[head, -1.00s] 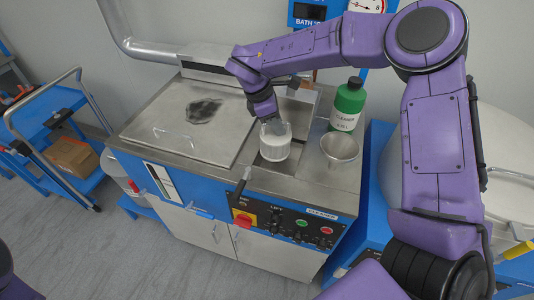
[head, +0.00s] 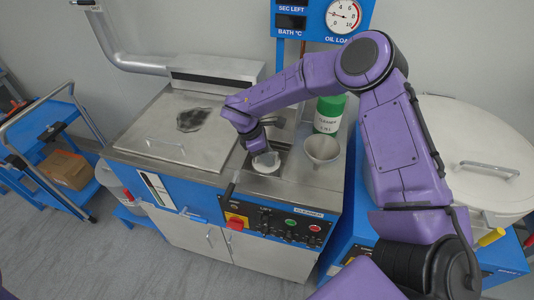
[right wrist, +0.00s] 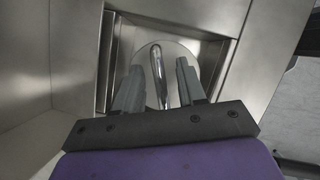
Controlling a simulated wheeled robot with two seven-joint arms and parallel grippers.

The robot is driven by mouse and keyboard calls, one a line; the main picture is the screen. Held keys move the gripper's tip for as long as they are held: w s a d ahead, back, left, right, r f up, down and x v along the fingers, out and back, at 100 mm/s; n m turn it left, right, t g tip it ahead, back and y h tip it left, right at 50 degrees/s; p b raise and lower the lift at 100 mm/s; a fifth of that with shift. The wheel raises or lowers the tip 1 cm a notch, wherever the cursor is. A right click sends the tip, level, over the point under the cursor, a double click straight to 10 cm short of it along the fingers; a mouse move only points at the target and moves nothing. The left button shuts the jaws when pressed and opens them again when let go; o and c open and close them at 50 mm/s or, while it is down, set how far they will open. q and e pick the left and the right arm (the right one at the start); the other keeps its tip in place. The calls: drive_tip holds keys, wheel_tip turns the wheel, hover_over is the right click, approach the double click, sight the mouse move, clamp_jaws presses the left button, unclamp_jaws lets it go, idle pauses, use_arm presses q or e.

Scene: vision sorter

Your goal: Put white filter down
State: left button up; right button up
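The white filter (head: 266,162) is in the square opening of the steel bench top, partly covered by my right gripper. In the right wrist view it is a pale round disc (right wrist: 182,52) with an upright shiny metal handle (right wrist: 158,76), inside a rectangular steel recess (right wrist: 120,50). My right gripper (head: 259,151) is directly above it. In the right wrist view its two fingers (right wrist: 160,68) stand apart on either side of the handle, with a visible gap on each side. The filter's lower part is hidden in the recess. My left gripper is not in view.
A steel funnel-like cup (head: 321,150) and a green-capped cleaner bottle (head: 329,114) stand right of the opening. A flat steel lid (head: 165,145) lies left. The control panel (head: 275,222) is in front. A large pale round vessel (head: 470,150) is at right.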

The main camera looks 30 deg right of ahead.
drive_tip(key=shift+w, duration=0.2)
drive_tip(key=shift+s+r+p, duration=0.1)
drive_tip(key=shift+r+p, duration=0.2)
drive_tip(key=shift+p, duration=0.05)
drive_tip(key=shift+a+r+b, duration=0.2)
drive_tip(key=shift+r+b, duration=0.1)
drive_tip(key=shift+b, duration=0.1)
drive_tip(key=b+v, duration=0.2)
drive_tip(key=v, duration=0.9)
drive_tip(key=shift+b, duration=0.3)
